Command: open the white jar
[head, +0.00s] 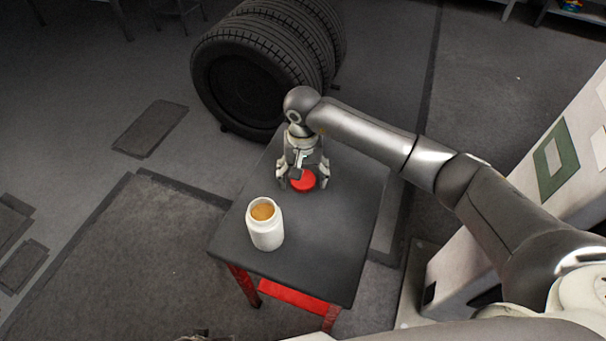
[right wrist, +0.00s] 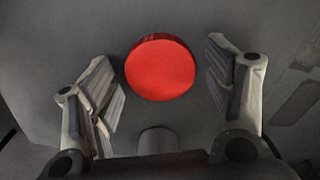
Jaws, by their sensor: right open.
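The white jar (head: 265,228) stands upright on the small dark table, near its front left. Its mouth is uncovered and shows a tan-orange content (head: 262,212). A round red lid (head: 303,181) lies flat on the table behind the jar and to its right. My right gripper (head: 304,184) is over the lid, pointing down. In the right wrist view the red lid (right wrist: 160,68) lies between the open fingers of the gripper (right wrist: 163,88), with a gap on both sides. My left gripper is not in view.
The dark table top (head: 335,240) has red legs and is otherwise clear. Stacked tyres (head: 250,75) stand on the floor just behind it. A white cabinet-like structure with a green-framed panel (head: 556,158) is at the right.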

